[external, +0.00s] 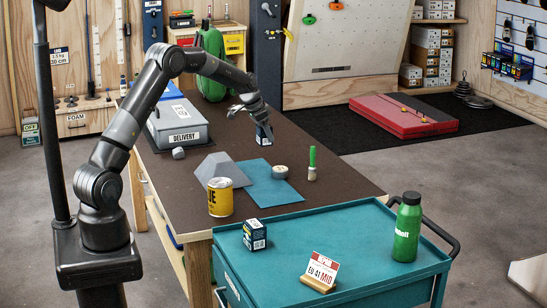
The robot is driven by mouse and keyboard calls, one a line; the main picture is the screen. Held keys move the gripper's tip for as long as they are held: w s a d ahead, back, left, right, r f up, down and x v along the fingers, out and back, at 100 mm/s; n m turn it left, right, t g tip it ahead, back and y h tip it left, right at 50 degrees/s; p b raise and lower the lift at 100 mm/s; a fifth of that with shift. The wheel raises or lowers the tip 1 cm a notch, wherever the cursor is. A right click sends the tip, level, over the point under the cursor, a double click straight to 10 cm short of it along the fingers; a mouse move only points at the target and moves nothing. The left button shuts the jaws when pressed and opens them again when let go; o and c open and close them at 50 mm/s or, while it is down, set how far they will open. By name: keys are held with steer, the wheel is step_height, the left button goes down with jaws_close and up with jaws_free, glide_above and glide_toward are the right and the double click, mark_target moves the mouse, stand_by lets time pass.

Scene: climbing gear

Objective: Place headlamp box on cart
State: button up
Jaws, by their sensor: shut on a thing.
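My gripper (260,119) is shut on a small dark-blue and white box (265,137), likely the headlamp box, over the far part of the brown workbench. I cannot tell whether the box touches the bench top. Its print is too small to read, and the fingers partly cover its top. The teal cart (345,226) stands at the near end of the bench, at the lower right. A similar dark-blue and white box (255,235) stands upright on the cart's left part.
The cart also holds a green bottle (407,228) and a size sign (321,272); its middle is clear. On the workbench (320,180) are a yellow can (220,197), a grey wedge (217,168), a tape roll (280,172), a green-handled brush (312,163) and a grey delivery case (178,124).

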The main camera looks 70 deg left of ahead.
steer(key=shift+d+r, duration=0.2)
steer(key=shift+d, duration=0.05)
steer(key=s+d+r+m+g+h, duration=0.15)
steer(key=d+m, duration=0.45)
steer(key=d, duration=1.5)
steer(key=s+d+r+m+g+h, duration=0.1)
steer(key=d+m+h, duration=0.35)
steer(key=d, duration=1.65)
steer(key=s+d+m+g+y, duration=0.4)
steer(key=s+d+m, duration=1.2)
steer(key=s+d, duration=1.5)
steer(key=shift+g+h, duration=0.5)
steer(key=shift+g, duration=0.05)
steer(key=w+a+f, duration=0.2)
steer(key=w, duration=0.1)
steer(key=w+a+f, duration=0.1)
steer(key=w+f, duration=0.1)
steer(key=w, duration=0.1)
steer(key=w+a+f, duration=0.1)
steer(key=w+a, duration=0.1)
steer(key=w, duration=0.1)
steer(key=shift+w+a+f, duration=0.15)
steer(key=shift+a+f, duration=0.2)
steer(key=shift+f, duration=2)
steer(key=shift+f, duration=0.15)
